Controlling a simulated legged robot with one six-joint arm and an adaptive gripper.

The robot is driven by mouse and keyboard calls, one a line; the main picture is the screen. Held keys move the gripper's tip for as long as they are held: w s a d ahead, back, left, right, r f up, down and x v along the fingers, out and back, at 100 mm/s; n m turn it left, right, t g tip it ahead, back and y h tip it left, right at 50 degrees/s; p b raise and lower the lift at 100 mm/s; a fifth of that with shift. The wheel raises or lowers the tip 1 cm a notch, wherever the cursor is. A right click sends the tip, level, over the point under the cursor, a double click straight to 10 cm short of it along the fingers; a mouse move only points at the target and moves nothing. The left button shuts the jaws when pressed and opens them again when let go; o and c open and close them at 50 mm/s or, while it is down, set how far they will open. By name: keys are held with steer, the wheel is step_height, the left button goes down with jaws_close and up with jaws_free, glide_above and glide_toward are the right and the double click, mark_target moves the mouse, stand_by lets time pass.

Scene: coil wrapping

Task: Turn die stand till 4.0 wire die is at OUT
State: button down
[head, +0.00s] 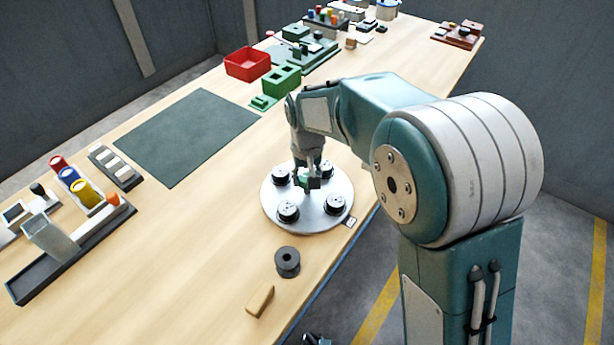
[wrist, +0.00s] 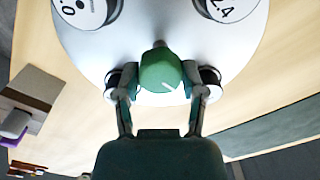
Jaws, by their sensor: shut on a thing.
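The die stand (head: 268,208) is a round silver disc on the bench, with several dark, white-topped dies around its rim. Its green centre knob (wrist: 162,72) bears a white line. My gripper (head: 309,181) points down over the middle of the stand; in the wrist view its fingers (wrist: 160,96) are shut on the knob. A die marked 2.4 (wrist: 220,9) shows at upper right there. Another die (wrist: 85,10) at upper left reads ".0", its first digit cut off. Two more dies are partly hidden by my fingers. A small tag (head: 351,221) lies by the stand's front right edge, too small to read.
A dark spool (head: 287,261) and a wooden block (head: 260,299) lie in front of the stand. A green mat (head: 187,135) lies left, with green blocks (head: 280,84) and a red bin (head: 247,63) behind. The bench's right edge is close to the stand.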

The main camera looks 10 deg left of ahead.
steer(key=shift+f, duration=0.1)
stand_by(0.3)
steer(key=shift+c, duration=0.8)
jaws_free()
steer(key=shift+w, duration=0.1)
steer(key=shift+a, duration=0.15)
step_height(320, 180, up, 12)
